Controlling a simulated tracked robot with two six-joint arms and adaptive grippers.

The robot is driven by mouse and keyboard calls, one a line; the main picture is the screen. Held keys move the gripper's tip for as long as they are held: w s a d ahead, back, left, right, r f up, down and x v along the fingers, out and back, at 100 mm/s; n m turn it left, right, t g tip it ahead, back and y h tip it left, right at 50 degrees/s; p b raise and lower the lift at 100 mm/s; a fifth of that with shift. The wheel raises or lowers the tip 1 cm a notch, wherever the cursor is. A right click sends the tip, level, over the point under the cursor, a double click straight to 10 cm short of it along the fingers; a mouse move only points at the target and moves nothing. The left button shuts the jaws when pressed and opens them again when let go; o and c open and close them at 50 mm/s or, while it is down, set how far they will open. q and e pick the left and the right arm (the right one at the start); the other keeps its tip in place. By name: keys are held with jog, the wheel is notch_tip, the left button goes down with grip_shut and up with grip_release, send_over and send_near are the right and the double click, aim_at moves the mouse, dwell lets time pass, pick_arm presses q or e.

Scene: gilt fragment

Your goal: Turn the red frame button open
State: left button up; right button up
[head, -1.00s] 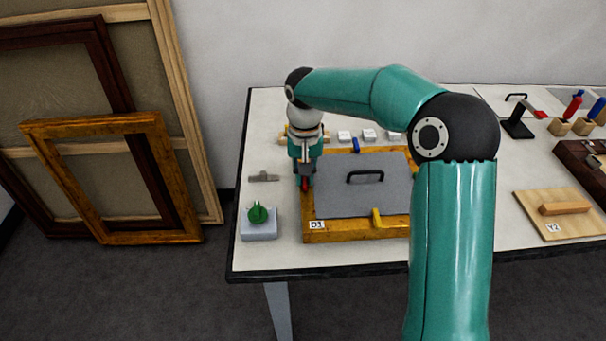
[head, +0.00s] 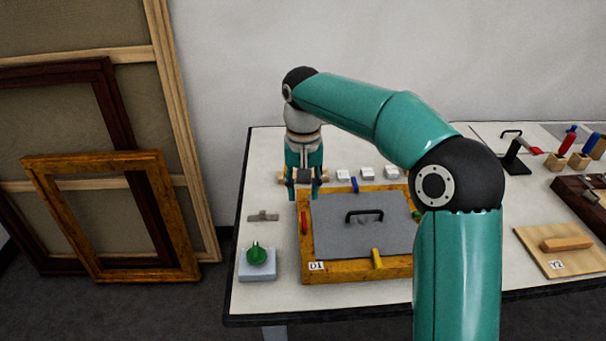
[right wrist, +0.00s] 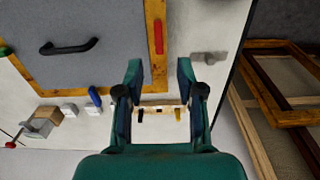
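The red frame button (head: 304,221) lies on the left rail of the gilt frame (head: 340,273). It runs along the rail and does not appear to cross onto the grey backing panel (head: 335,235). It also shows in the right wrist view (right wrist: 158,36), lying lengthwise on the wood. My right gripper (head: 304,192) is above the frame's back left corner, clear of the red button. In the right wrist view its two fingers (right wrist: 160,82) are spread with nothing between them. My left gripper is in neither view.
A blue button (head: 355,185) is at the back rail, a yellow one (head: 377,258) at the front. The panel has a black handle (head: 364,214). Frames (head: 110,215) lean on the wall.

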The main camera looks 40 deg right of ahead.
notch_tip(320, 180, up, 4)
dwell(0.7)
